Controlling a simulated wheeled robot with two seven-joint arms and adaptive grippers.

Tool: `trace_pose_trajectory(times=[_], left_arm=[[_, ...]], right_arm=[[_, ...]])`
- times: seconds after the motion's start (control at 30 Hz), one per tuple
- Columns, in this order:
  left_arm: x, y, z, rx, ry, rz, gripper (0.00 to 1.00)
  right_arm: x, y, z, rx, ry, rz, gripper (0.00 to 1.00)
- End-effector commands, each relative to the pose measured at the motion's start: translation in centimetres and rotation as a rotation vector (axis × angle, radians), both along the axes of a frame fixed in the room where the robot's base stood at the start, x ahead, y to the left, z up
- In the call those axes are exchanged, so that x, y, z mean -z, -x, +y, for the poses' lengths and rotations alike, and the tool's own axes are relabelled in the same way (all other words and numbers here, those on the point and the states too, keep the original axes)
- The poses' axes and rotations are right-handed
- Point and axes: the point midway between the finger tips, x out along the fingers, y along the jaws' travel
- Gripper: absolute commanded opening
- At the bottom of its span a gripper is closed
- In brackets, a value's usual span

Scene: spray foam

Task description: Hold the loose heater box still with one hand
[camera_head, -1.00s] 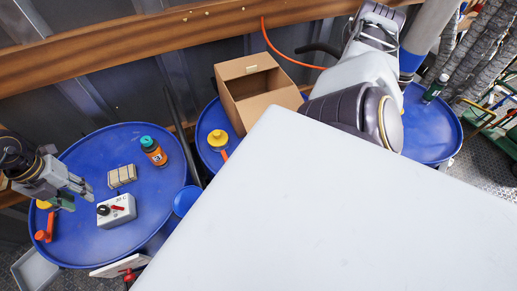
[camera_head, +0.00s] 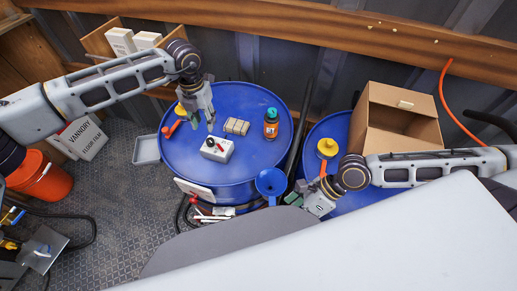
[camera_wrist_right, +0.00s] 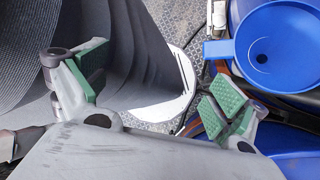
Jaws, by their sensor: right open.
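The heater box (camera_head: 217,149), a small light-grey box with a black knob and a red switch, sits on the left blue drum (camera_head: 240,182). My left gripper (camera_head: 203,125) points down just behind and above the box, its two fingers apart and empty. I cannot tell if a fingertip touches the box. My right gripper (camera_head: 305,199) is at the right of that drum, near the blue funnel (camera_head: 271,183), away from the box. In the right wrist view its green-padded fingers (camera_wrist_right: 165,90) are wide apart with nothing between them; the funnel (camera_wrist_right: 263,55) shows there too.
A tan block bundle (camera_head: 237,127) and an orange bottle with a teal cap (camera_head: 271,124) stand behind the box. An orange-handled tool (camera_head: 173,129) lies at the drum's left. An open cardboard box (camera_head: 400,125) stands at right. A white surface fills the lower right.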

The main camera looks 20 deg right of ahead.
Motion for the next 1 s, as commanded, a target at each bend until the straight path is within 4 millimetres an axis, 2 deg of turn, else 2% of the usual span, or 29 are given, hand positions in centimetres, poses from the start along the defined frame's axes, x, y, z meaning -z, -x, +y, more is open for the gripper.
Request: trace_pose_trajectory(times=[0.1, 1.0], left_arm=[[0.0, 0.0, 0.0, 0.000, 0.000, 0.000, 0.36], [0.0, 0.0, 0.0, 0.000, 0.000, 0.000, 0.36]], right_arm=[[-0.5, -1.2, 0.9, -0.006, -0.038, -0.050, 0.96], [-4.1, -8.0, 6.6, -0.116, -0.241, -0.461, 0.96]])
